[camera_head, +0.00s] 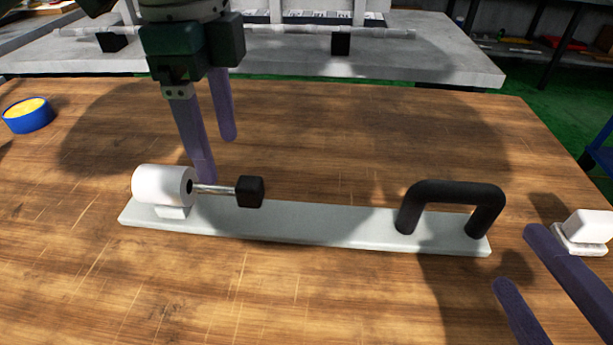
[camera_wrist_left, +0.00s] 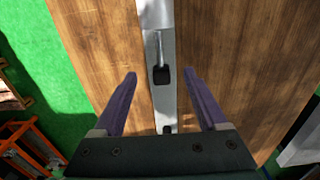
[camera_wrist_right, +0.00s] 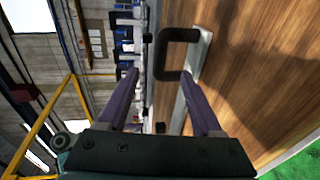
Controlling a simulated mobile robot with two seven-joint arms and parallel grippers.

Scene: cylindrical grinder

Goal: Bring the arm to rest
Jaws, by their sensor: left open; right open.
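My left gripper (camera_head: 217,160) is open and empty, pointing down behind the left part of a long pale bar (camera_head: 330,223). The bar carries a white cylinder (camera_head: 160,185) with a thin rod ending in a black knob (camera_head: 250,191). In the left wrist view the knob (camera_wrist_left: 161,75) shows between the fingers, but I cannot tell its depth. My right gripper (camera_head: 515,258) is open and empty at the lower right. A black arched handle (camera_head: 452,194) stands on the bar's right end, left of that gripper. The handle (camera_wrist_right: 180,36) also shows in the right wrist view, beyond the fingertips.
The bar lies on a wooden table (camera_head: 300,300). A blue round container with yellow contents (camera_head: 28,116) sits at the far left. A small white block (camera_head: 587,231) shows at the right edge by my right fingers. A grey bench (camera_head: 430,55) stands behind. The table's front middle is clear.

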